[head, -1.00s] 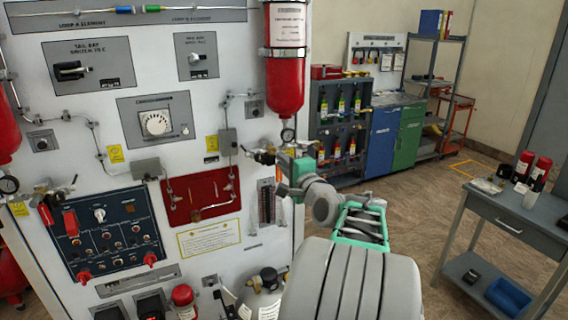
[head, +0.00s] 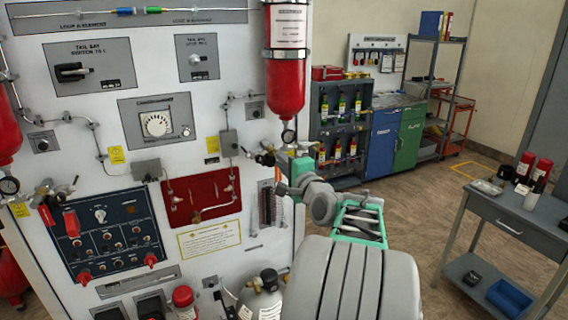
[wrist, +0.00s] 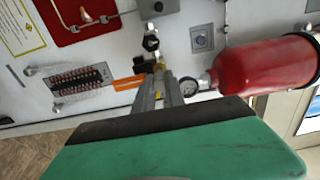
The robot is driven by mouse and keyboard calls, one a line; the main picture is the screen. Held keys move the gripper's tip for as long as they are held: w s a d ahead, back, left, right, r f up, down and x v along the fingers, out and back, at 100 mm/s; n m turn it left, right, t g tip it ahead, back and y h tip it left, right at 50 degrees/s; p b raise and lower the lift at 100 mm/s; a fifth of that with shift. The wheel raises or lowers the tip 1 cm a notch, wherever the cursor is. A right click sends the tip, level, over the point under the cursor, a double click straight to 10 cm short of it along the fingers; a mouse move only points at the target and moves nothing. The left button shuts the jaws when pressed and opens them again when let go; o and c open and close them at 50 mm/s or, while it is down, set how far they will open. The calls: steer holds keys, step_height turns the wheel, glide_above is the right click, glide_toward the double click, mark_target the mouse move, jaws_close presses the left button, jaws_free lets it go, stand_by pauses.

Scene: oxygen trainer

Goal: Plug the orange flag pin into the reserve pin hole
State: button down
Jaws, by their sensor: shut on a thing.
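My gripper (wrist: 160,92) is shut on the orange flag pin (wrist: 128,83), whose flag sticks out to the left of the fingers in the wrist view. In the head view a bit of the orange flag (head: 266,172) shows just left of my gripper (head: 281,178), close to the panel's right edge. The fingertips are beside a dark valve fitting (wrist: 151,43) under the red bottle (head: 286,75). I cannot tell whether they touch it. The pin's shaft is hidden by the fingers and fitting. I cannot make out the reserve pin hole.
The red bottle (wrist: 265,75) and its gauge (wrist: 188,87) are right of the fingers in the wrist view. A ribbed dark strip (wrist: 80,80) is on the panel at left. A grey cart (head: 515,225) stands at the right, with open floor between.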

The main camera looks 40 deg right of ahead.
steer(key=shift+p+x, duration=0.3)
steer(key=shift+x, duration=1.2)
steer(key=c, duration=1.3)
jaws_free()
steer(key=b+v, duration=0.2)
steer(key=v, duration=0.5)
steer(key=shift+s+a+b, duration=0.15)
steer(key=shift+s+b, duration=0.15)
steer(key=shift+s, duration=0.1)
